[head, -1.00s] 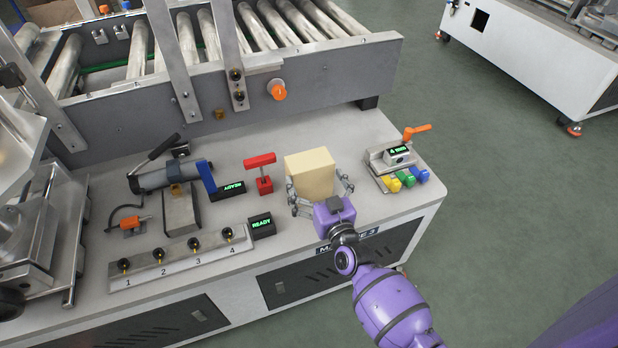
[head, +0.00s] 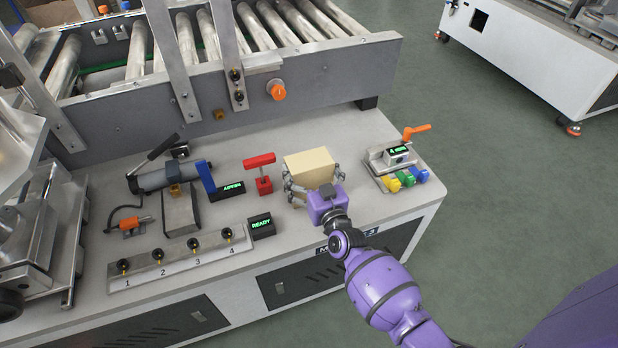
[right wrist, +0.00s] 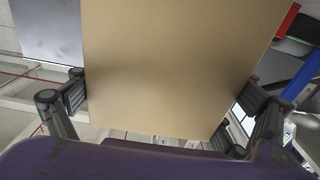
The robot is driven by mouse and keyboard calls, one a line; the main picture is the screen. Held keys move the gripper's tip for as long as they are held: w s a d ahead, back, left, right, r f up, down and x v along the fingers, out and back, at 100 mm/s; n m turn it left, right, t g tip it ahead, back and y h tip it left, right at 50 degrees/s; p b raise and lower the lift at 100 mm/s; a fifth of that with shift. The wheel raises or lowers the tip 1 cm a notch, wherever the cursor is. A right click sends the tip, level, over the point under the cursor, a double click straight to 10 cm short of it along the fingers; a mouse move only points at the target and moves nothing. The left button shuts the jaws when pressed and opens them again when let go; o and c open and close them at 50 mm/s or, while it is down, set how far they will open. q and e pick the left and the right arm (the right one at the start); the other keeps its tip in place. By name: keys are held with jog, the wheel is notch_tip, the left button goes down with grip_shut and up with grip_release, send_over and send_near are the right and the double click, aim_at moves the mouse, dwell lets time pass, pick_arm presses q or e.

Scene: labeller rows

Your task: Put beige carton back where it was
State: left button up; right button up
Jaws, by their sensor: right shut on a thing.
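The beige carton (head: 308,166) is at the right part of the grey machine top in the head view, right of the red T-handle. My right gripper (head: 313,184) is shut on it, with a finger on either side. In the right wrist view the carton (right wrist: 180,65) fills the middle between the two fingers (right wrist: 160,108). Whether its underside touches the machine top cannot be told. My left gripper is not in view.
The red T-handle (head: 262,174) stands close left of the carton. A block with an orange lever (head: 416,132) and coloured buttons (head: 405,180) is to the right. A numbered strip (head: 180,258) and a READY display (head: 261,225) lie front left. Rollers (head: 270,25) run behind.

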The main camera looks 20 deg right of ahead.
jog(key=shift+w+r, duration=0.1)
jog(key=shift+r, duration=0.1)
jog(key=shift+c, duration=0.9)
